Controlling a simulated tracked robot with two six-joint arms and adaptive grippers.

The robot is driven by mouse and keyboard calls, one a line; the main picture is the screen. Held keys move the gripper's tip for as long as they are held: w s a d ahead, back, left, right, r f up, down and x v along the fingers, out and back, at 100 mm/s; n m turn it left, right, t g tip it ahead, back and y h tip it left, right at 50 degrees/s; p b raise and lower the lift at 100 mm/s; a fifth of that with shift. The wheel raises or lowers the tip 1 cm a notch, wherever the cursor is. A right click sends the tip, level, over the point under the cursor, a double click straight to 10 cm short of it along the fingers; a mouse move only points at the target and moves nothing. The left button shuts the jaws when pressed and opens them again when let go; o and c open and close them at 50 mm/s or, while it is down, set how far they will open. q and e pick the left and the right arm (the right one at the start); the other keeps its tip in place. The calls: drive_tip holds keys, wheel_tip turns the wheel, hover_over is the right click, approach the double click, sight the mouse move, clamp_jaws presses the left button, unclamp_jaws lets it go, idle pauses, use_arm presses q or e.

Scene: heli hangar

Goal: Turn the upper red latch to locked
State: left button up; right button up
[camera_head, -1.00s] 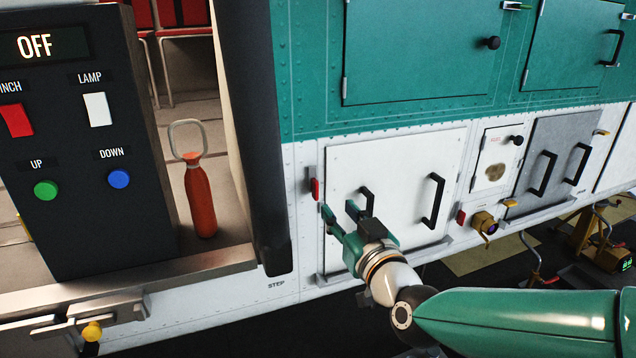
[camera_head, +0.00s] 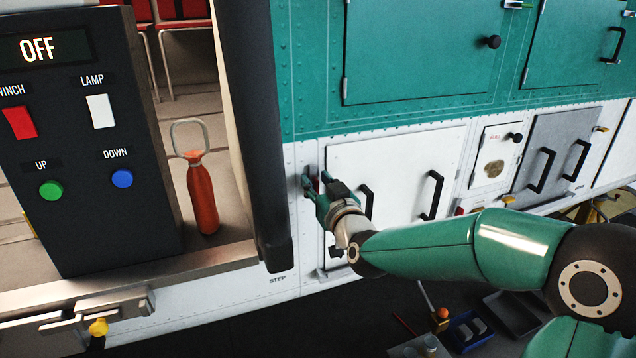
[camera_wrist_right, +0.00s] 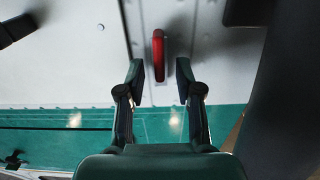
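A red latch (camera_head: 318,186) sits at the left edge of the white panel (camera_head: 395,150) and is mostly hidden by my right gripper (camera_head: 316,183) in the head view. In the right wrist view the red latch (camera_wrist_right: 158,52) runs up and down the picture, near the gap between my fingertips. My right gripper (camera_wrist_right: 160,73) is open there, one finger on each side of the latch's line, with visible space on both sides and no clear contact. My left gripper is not in view.
The white panel has black handles (camera_head: 432,195) to the right of my gripper. Another red latch (camera_head: 460,211) shows near the panel's right side. A dark door edge (camera_head: 250,130), an orange bottle (camera_head: 202,195) and a control box (camera_head: 85,230) stand to the left.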

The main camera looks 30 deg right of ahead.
clamp_jaws()
drive_tip(key=shift+f+m+b, duration=0.15)
drive_tip(key=shift+m+b, duration=0.15)
drive_tip(key=shift+b, duration=0.45)
drive_tip(key=m+b, duration=0.2)
drive_tip(key=b, duration=0.1)
drive_tip(key=d+m+b, duration=0.1)
drive_tip(key=m+b, duration=0.2)
drive_tip(key=b, duration=0.1)
drive_tip(key=m+b, duration=0.3)
drive_tip(key=shift+s+d+f, duration=0.15)
drive_tip(key=shift+s+f, duration=0.05)
drive_tip(key=shift+f, duration=0.2)
drive_tip(key=m+b, duration=0.2)
drive_tip(key=m, duration=0.1)
drive_tip(key=m+b, duration=0.2)
drive_tip(key=m, duration=0.1)
drive_tip(key=f+m+b, duration=0.1)
drive_tip(key=m+b, duration=0.1)
drive_tip(key=m, duration=0.1)
drive_tip(key=shift+d+f, duration=0.1)
drive_tip(key=shift+d, duration=0.2)
unclamp_jaws()
